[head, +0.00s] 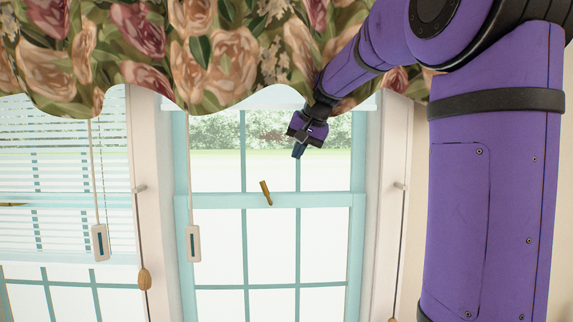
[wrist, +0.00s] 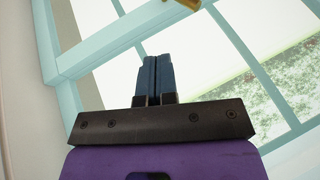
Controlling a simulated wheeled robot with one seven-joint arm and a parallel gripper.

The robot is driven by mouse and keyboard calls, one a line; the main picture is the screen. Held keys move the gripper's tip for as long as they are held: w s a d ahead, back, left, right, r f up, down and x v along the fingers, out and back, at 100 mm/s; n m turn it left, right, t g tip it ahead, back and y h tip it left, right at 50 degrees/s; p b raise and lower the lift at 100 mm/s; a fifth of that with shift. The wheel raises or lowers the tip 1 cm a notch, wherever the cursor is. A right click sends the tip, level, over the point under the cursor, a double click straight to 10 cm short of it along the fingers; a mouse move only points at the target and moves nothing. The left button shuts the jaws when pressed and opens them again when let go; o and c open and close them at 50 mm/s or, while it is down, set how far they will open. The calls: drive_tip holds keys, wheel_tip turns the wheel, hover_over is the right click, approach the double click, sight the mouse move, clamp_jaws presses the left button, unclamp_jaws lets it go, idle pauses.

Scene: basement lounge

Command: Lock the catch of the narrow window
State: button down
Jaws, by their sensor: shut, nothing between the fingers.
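The narrow window (head: 240,200) has pale teal frame bars and shows in the middle of the head view. Its brass catch (head: 266,193) stands on the horizontal middle rail, tilted, with its top end leaning left. My gripper (head: 298,153) is up and to the right of the catch, in front of the upper panes, apart from the catch. In the wrist view its dark blue fingers (wrist: 153,78) are together and empty. A brass piece of the catch (wrist: 191,3) shows at the top edge there, beyond the fingertips; most of it is out of frame.
A flowered valance (head: 200,55) hangs over the top of the windows. A wider window with blinds (head: 45,165) is at the left. The space around the catch is clear.

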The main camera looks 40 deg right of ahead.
approach(268, 192)
drive_tip(key=w+d+f, duration=0.1)
drive_tip(key=d+f, duration=0.2)
drive_tip(key=f, duration=0.1)
drive_tip(key=shift+w+a+f, duration=0.25)
drive_tip(key=shift+w+a, duration=0.35)
drive_tip(key=shift+w, duration=0.15)
drive_tip(key=shift+w+a+f, duration=0.3)
drive_tip(key=shift+w+a, duration=0.25)
drive_tip(key=shift+w, duration=0.25)
